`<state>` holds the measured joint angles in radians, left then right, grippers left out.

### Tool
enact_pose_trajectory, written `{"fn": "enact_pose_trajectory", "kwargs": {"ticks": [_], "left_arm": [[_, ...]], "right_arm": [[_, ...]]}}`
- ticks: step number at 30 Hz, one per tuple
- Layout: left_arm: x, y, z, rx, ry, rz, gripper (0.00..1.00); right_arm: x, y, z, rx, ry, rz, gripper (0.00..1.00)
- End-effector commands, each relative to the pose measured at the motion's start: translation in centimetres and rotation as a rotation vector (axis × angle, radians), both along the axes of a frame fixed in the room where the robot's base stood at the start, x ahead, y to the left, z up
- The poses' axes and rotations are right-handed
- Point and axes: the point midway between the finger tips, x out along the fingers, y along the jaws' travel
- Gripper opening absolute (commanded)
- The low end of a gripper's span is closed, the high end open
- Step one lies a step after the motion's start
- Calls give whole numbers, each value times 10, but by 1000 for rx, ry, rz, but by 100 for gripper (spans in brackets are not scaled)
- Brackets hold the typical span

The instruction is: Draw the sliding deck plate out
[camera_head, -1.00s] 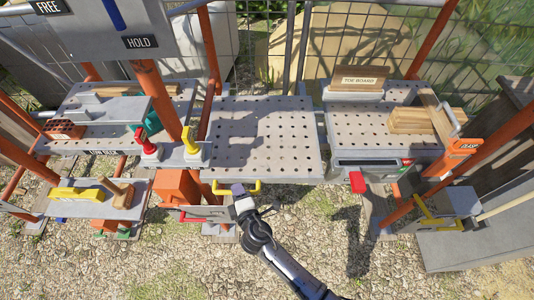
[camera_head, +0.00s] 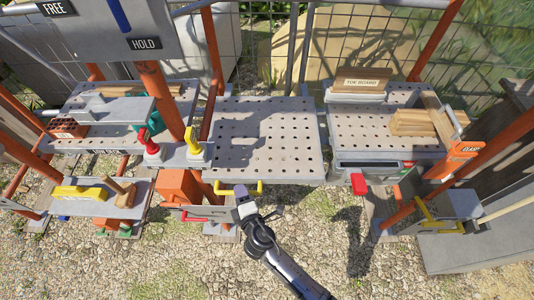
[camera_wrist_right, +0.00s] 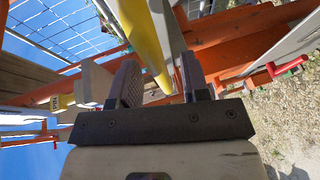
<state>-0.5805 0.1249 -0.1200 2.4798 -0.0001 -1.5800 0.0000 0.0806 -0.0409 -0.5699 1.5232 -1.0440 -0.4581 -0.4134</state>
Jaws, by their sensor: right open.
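The deck plate (camera_head: 268,135) is a grey perforated panel in the middle of the head view. A yellow handle (camera_head: 222,191) sits at its front edge. My right gripper (camera_head: 241,193) is at this handle, its arm reaching up from below. In the right wrist view a yellow bar (camera_wrist_right: 146,40) runs down toward the gap between the two dark fingers of my right gripper (camera_wrist_right: 158,82). The fingers are apart, and I cannot tell whether they touch the bar. My left gripper is not in view.
A red handle (camera_head: 207,218) lies just below left of the gripper, beside an orange block (camera_head: 182,187). Another red handle (camera_head: 358,184) hangs at the right bench's front. Red (camera_head: 150,149) and yellow (camera_head: 194,149) levers stand left of the plate. Gravel in front is open.

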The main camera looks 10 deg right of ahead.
Motion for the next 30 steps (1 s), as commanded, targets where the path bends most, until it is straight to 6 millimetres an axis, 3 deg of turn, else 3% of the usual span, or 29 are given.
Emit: {"fn": "enact_pose_trajectory", "kwargs": {"ticks": [30], "left_arm": [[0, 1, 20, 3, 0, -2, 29]], "right_arm": [[-71, -12, 13, 0, 1, 0, 42]]}}
